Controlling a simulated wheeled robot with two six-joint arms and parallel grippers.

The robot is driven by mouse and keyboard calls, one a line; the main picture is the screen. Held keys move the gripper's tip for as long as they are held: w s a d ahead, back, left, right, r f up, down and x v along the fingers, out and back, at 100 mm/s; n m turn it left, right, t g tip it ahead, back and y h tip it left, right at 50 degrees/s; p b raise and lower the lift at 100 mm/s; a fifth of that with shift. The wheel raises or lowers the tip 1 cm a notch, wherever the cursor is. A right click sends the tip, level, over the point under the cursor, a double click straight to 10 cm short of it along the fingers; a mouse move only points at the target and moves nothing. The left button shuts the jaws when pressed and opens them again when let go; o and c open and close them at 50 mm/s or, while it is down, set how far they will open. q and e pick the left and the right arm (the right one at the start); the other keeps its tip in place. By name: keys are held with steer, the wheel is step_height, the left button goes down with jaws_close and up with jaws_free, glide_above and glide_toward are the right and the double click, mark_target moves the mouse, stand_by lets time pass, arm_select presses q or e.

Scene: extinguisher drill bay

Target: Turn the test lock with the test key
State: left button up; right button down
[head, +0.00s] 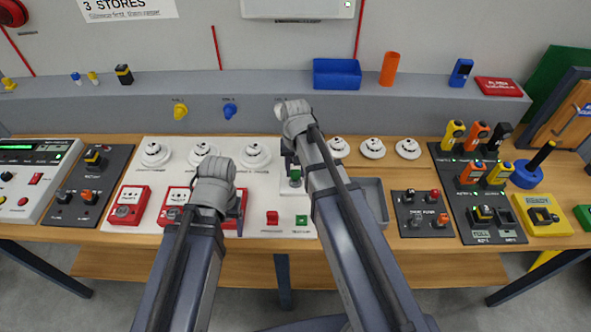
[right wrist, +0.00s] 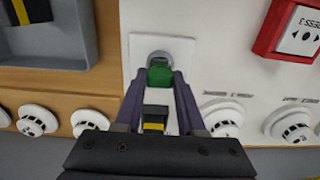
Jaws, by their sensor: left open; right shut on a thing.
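The green-headed test key (head: 295,174) is held by my right gripper (head: 291,163) over the white panel. In the right wrist view the green key head (right wrist: 160,75) sits between the fingertips, right against the grey round test lock (right wrist: 158,56) on its pale square plate (right wrist: 186,47). The key lines up with the lock; its shaft is hidden, so I cannot tell how deep it sits. My right gripper is shut on the key. My left gripper (head: 238,210) is open and empty, above the panel near a red call point (head: 174,199).
White round detectors (head: 255,154) stand along the back of the panel. A grey tray (head: 374,188) lies right of the lock, partly behind my right arm. A yellow-and-black block (right wrist: 155,122) shows between my right fingers.

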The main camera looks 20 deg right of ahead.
arm_select(q)
steer(key=shift+f+b, duration=0.65)
steer(key=shift+f, duration=0.05)
arm_select(e)
steer(key=shift+f, duration=0.7)
steer(key=shift+m, duration=1.2)
